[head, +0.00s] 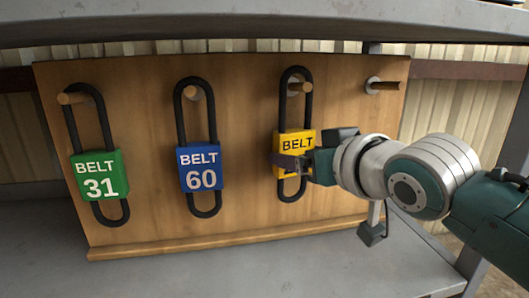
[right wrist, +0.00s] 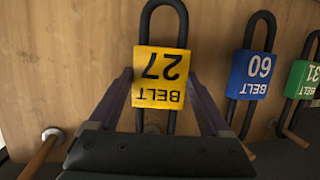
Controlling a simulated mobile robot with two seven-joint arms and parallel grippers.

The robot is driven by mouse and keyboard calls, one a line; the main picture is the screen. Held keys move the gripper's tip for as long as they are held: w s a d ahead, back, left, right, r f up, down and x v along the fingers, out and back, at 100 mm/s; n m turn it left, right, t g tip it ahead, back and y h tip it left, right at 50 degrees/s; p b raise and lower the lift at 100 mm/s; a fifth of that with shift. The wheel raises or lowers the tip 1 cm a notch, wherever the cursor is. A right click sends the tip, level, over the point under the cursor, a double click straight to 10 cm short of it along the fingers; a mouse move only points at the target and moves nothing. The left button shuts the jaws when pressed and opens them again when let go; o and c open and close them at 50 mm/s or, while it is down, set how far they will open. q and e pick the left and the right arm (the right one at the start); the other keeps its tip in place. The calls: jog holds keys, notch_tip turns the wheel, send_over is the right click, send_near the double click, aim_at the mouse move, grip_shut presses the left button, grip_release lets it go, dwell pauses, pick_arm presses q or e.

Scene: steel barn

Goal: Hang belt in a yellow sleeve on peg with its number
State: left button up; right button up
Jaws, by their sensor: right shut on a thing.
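The yellow sleeve (head: 294,143) on a black belt loop (head: 283,105) hangs upright at the third peg (head: 299,88) from the left. In the right wrist view the sleeve (right wrist: 160,78) reads BELT 27, upside down. My right gripper (head: 290,162) reaches in from the right and is shut on the yellow sleeve, covering its number in the head view. The peg shows inside the loop's upper end; I cannot tell whether it passes fully through. The fourth peg (head: 383,86), at the right, is bare. No peg numbers are readable. My left gripper is not in view.
A green-sleeved belt 31 (head: 99,174) hangs on the leftmost peg and a blue-sleeved belt 60 (head: 200,168) on the second. The wooden board (head: 240,215) stands on a grey shelf (head: 250,275), with another shelf (head: 250,22) close above it.

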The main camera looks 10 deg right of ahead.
dwell(0.4)
jog(key=shift+f, duration=0.55)
jog(key=o, duration=1.2)
jog(key=shift+o, duration=0.2)
jog(key=shift+s, duration=0.1)
